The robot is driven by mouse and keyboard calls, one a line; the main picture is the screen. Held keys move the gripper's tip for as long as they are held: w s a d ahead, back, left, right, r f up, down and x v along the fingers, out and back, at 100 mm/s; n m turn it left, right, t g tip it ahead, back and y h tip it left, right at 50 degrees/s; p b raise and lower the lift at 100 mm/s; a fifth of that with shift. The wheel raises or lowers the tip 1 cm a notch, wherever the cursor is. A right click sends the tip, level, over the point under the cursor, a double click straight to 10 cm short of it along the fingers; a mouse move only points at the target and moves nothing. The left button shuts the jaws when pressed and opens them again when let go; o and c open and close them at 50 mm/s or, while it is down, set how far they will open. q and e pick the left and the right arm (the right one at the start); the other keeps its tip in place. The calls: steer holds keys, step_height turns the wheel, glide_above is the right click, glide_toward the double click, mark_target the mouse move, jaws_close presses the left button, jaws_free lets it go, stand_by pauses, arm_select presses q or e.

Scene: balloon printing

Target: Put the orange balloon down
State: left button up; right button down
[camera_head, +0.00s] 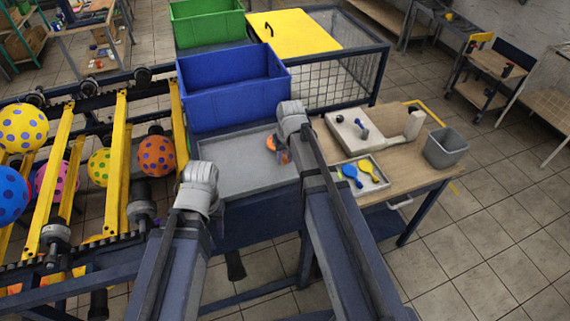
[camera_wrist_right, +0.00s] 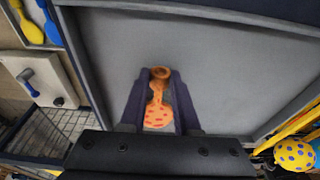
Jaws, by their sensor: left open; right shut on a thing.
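The orange balloon (camera_wrist_right: 158,100) is limp, with red dots, in the right wrist view. My right gripper (camera_wrist_right: 158,102) is shut on it, with one dark finger on each side. The balloon's orange end also shows in the head view (camera_head: 271,143), beside my right gripper (camera_head: 284,157) and over the right part of the grey tray (camera_head: 225,178). I cannot tell whether the balloon touches the tray floor. My left gripper (camera_head: 213,205) is open near the tray's front left, mostly hidden behind its own wrist.
A blue bin (camera_head: 232,100) stands behind the tray. A wooden table (camera_head: 410,165) at the right holds a small tray with blue and yellow balloons (camera_head: 350,172) and a white device (camera_head: 350,132). A yellow-barred rack (camera_head: 115,150) with inflated dotted balloons stands left. The tray's middle is clear.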

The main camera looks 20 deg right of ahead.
steer(key=shift+f, duration=0.55)
arm_select(q)
steer(key=shift+f, duration=0.4)
arm_select(e)
steer(key=shift+r, duration=0.15)
steer(key=c, duration=0.6)
jaws_free()
steer(key=shift+c, duration=0.2)
arm_select(q)
steer(key=shift+f, duration=0.15)
